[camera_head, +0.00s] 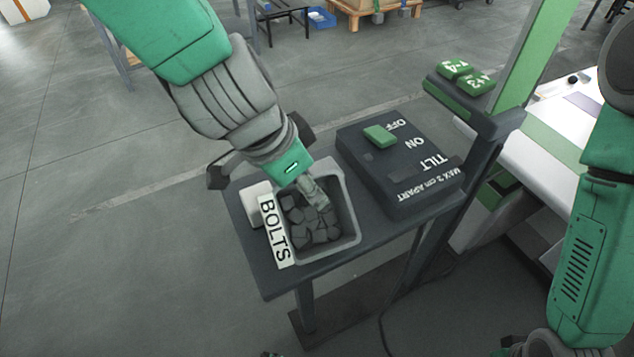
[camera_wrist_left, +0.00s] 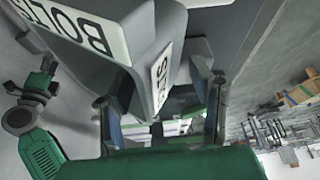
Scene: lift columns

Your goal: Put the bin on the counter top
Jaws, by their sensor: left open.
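The grey bin (camera_head: 352,215) holds dark lumps and bears a white BOLTS label (camera_head: 272,230). It stands on the left part of a dark counter top (camera_head: 385,228). My left gripper (camera_head: 314,190) reaches down from the upper left, over the bin's far left side. A grey finger part shows in front of the bin's inside; contact is unclear. In the left wrist view, the open fingers (camera_wrist_left: 165,108) stand apart, with the bin's labelled corner (camera_wrist_left: 145,70) close ahead.
A dark control box (camera_head: 400,168) marked TILT, ON and OFF stands right of the bin. A green column (camera_head: 535,50) with green buttons (camera_head: 465,75) rises behind it. A pale work surface (camera_head: 560,130) lies at the right.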

